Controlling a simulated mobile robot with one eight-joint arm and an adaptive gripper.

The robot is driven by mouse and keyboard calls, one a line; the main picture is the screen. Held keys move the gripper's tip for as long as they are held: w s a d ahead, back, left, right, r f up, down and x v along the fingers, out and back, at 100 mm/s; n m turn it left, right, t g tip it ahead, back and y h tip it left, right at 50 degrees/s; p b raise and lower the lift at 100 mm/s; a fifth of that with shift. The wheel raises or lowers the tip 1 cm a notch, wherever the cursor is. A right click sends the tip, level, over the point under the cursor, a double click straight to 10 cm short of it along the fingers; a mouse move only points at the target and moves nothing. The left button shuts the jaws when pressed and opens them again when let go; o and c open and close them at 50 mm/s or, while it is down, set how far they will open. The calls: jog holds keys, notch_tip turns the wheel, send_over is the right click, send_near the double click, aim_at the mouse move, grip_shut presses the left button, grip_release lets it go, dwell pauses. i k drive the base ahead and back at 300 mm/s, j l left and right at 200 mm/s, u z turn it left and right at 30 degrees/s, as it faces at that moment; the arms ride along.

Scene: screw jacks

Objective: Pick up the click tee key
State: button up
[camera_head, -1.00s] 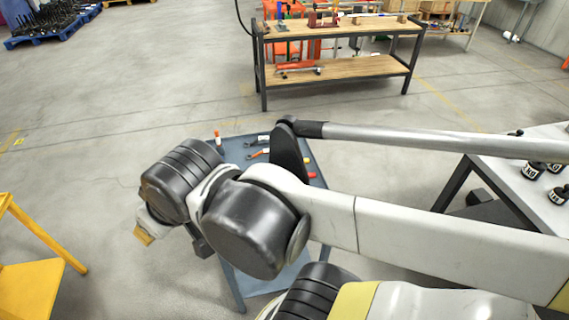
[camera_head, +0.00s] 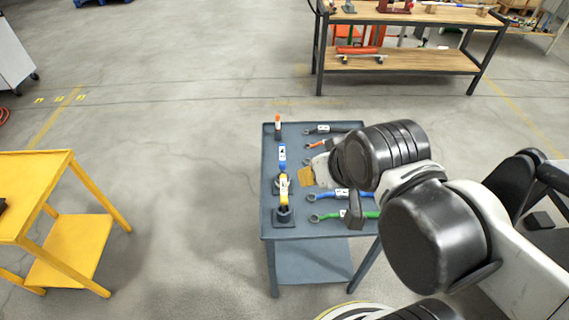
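A blue-grey tool table (camera_head: 267,215) stands in front of me with several hand tools on it. Along its left side stand upright tools: an orange-topped one (camera_head: 278,124), a blue one (camera_head: 282,155) and a yellow one (camera_head: 284,190), the last in a dark base. Wrench-like tools with a blue handle (camera_head: 352,194) and a green handle (camera_head: 340,216) lie on the right part. I cannot tell which tool is the click tee key.
A grey-handled tool (camera_head: 328,129) and an orange one (camera_head: 316,145) lie at the table's back, partly near my arm. A yellow stand (camera_head: 40,185) is at the left. A wooden workbench (camera_head: 420,62) stands behind. The floor between stand and table is clear.

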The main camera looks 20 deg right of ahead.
aim_at(282, 147)
jog(key=i+j+z, duration=0.15)
jog(key=z, duration=0.2)
jog(key=i+j+z, duration=0.15)
jog(key=j+z, duration=0.5)
jog(key=i+l, duration=0.05)
